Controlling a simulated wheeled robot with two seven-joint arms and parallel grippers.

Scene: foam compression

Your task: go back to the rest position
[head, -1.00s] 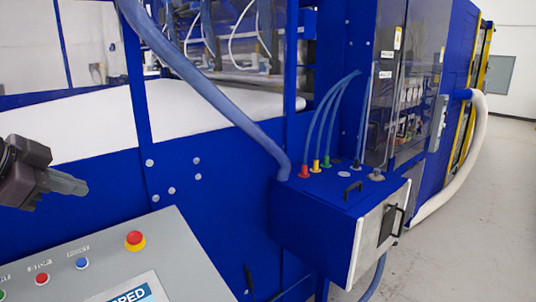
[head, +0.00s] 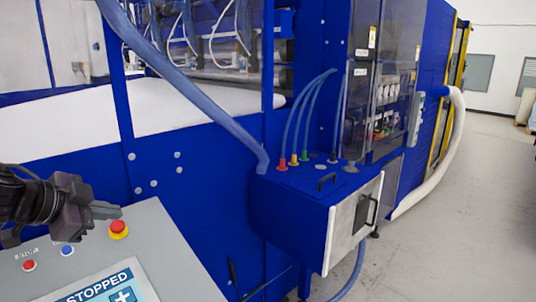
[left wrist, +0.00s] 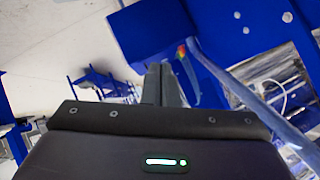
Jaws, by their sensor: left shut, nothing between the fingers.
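My left gripper (head: 103,211) is at the left of the head view, above the grey control panel (head: 160,235) and just left of the red emergency stop button (head: 118,228). It is shut and empty. In the left wrist view its closed fingers (left wrist: 163,80) point up from the dark gripper body, with nothing between them. I cannot tell from the head view how far it stands above the panel. My right gripper is in neither view.
The panel carries a red button (head: 29,265), a blue button (head: 67,250) and a screen (head: 105,290) reading STOPPED. A blue box (head: 300,215) with coloured hose fittings juts from the blue machine (head: 200,190). Open grey floor (head: 470,200) lies at the right.

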